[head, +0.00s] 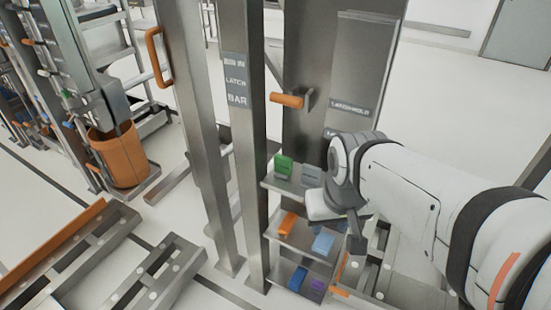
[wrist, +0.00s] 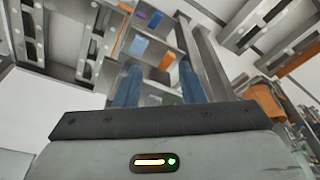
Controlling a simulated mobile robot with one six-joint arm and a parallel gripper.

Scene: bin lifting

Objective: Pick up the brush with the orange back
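The orange-backed brush (head: 287,224) lies on the middle level of a small three-level grey shelf rack (head: 272,237), left of a light blue item (head: 323,241). In the wrist view the orange brush (wrist: 167,61) shows in the gap between my two blue fingers, nearer the right one. My gripper (head: 354,228) is to the right of the brush in the head view, beside the rack. In the wrist view my gripper (wrist: 160,87) has its fingers well apart with nothing held between them. The brush looks apart from both fingers.
A green item (head: 283,166) and a grey one sit on the top level; a blue item (head: 297,278) and a purple one (head: 317,285) are on the bottom level. Metal posts (head: 245,130) stand left of the rack. An orange bin (head: 122,157) stands far left.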

